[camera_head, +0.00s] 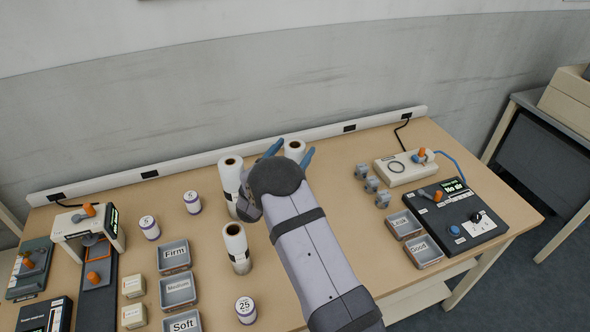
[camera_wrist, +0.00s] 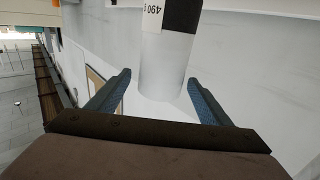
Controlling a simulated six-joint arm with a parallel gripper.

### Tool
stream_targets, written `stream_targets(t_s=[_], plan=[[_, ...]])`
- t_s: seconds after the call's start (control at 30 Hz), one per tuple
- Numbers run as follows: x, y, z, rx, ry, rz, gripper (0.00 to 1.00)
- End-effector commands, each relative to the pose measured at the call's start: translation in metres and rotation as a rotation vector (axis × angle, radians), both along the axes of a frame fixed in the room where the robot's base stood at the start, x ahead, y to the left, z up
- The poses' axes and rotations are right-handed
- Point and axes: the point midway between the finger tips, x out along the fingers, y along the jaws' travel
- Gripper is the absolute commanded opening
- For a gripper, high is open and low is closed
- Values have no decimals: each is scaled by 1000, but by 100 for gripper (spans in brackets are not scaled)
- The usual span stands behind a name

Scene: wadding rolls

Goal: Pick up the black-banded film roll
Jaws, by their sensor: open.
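A white film roll with a black band (camera_wrist: 182,16) and a printed label stands in front of my gripper in the wrist view. Its plain white end lies between the two fingertips in that picture, with a gap on the side of each finger. My gripper (camera_wrist: 158,82) is open, with blue fingers apart. In the head view my gripper (camera_head: 290,151) is at the back middle of the table, and the top of a white roll (camera_head: 295,146) shows between its fingers. The rest of that roll, including any band, is hidden there by my gripper.
Two other white rolls stand left of my arm, one farther back (camera_head: 230,172) and one nearer (camera_head: 235,243). Small labelled jars (camera_head: 192,203) and grey trays (camera_head: 177,291) lie left. Grey brackets (camera_head: 371,184) and a control box (camera_head: 460,215) are right. A raised strip (camera_head: 349,128) runs along the back.

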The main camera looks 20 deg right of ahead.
Motion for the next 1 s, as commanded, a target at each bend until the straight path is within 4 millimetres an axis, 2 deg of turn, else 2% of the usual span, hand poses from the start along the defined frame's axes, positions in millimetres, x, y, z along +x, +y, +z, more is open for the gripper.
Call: stream_targets(t_s=[0.17,0.5,0.87,0.9,1.0], plan=[[4,-5,2,1,-2,-1,73],[30,-31,1,0,0,-2,73],[35,-36,0,1,1,0,73],[35,-36,0,0,0,0,68],[35,-36,0,0,0,0,44]])
